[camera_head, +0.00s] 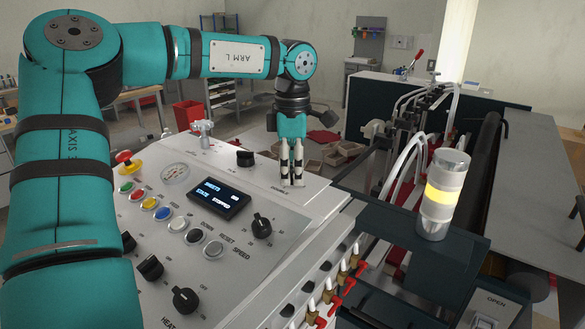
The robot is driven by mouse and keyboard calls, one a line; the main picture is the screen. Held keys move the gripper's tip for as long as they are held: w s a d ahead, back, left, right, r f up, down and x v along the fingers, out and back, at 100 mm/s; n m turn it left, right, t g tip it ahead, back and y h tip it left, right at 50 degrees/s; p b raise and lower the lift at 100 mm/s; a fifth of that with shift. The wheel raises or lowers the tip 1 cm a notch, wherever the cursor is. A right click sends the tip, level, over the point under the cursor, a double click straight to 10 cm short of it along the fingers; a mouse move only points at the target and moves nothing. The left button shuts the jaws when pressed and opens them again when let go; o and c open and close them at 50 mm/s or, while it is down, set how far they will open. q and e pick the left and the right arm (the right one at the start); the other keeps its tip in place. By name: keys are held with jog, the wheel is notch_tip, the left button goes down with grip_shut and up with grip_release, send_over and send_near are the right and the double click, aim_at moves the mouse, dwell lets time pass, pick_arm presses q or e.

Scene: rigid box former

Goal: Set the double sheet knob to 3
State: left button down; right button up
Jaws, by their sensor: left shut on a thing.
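My left arm comes in from the left and reaches over the back right corner of the sloped control panel. My left gripper (291,178) points down there, with its pale fingertips low at the panel surface. It is shut on what appears to be the double sheet knob, which the fingers hide almost wholly. My right gripper is not in view.
The panel (215,250) also bears a black knob (245,158) left of the gripper, a speed knob (262,225), a lit display (218,197), coloured buttons and a red emergency stop (127,162). A signal lamp (442,195) stands to the right.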

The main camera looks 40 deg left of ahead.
aim_at(292, 168)
pick_arm(q)
jog(key=m, duration=0.5)
jog(key=shift+m+p, duration=0.3)
jog(key=shift+p, duration=0.05)
jog(key=m, duration=0.5)
jog(key=shift+m+p, duration=0.3)
jog(key=shift+p, duration=0.05)
jog(key=c, duration=1)
grip_release()
jog(key=shift+c, duration=0.2)
jog(key=shift+r, duration=0.1)
notch_tip(292, 168, up, 12)
